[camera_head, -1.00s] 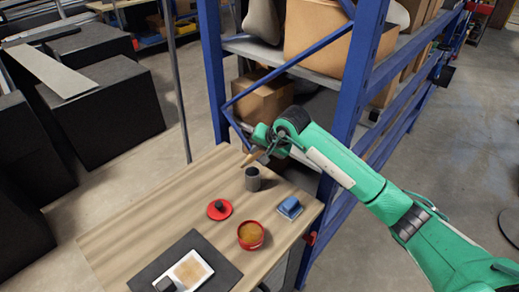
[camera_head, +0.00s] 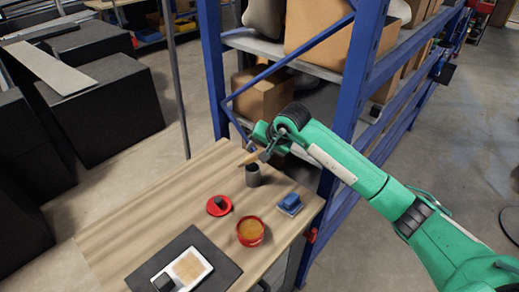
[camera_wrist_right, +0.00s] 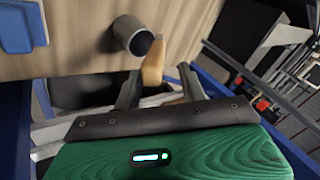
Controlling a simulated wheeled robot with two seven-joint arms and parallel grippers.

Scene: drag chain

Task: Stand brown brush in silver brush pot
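The silver brush pot (camera_head: 252,176) stands upright near the far right part of the table. In the right wrist view the pot (camera_wrist_right: 133,37) shows its dark open mouth. The brown brush (camera_head: 252,157) is tilted in the air just above the pot's rim. In the right wrist view the brush (camera_wrist_right: 152,64) is beside the pot's mouth, and I cannot see it inside. My right gripper (camera_head: 264,153) holds the brush from the far right; its fingers (camera_wrist_right: 160,76) stand either side of it, their contact partly hidden. My left gripper is out of view.
On the wooden table (camera_head: 150,212) are a red lid-like disc (camera_head: 213,208), a red bowl (camera_head: 250,231), a blue block (camera_head: 290,201) and a dark mat (camera_head: 222,271) with a white tray (camera_head: 189,267). A blue shelf post (camera_head: 354,80) rises close behind my right arm.

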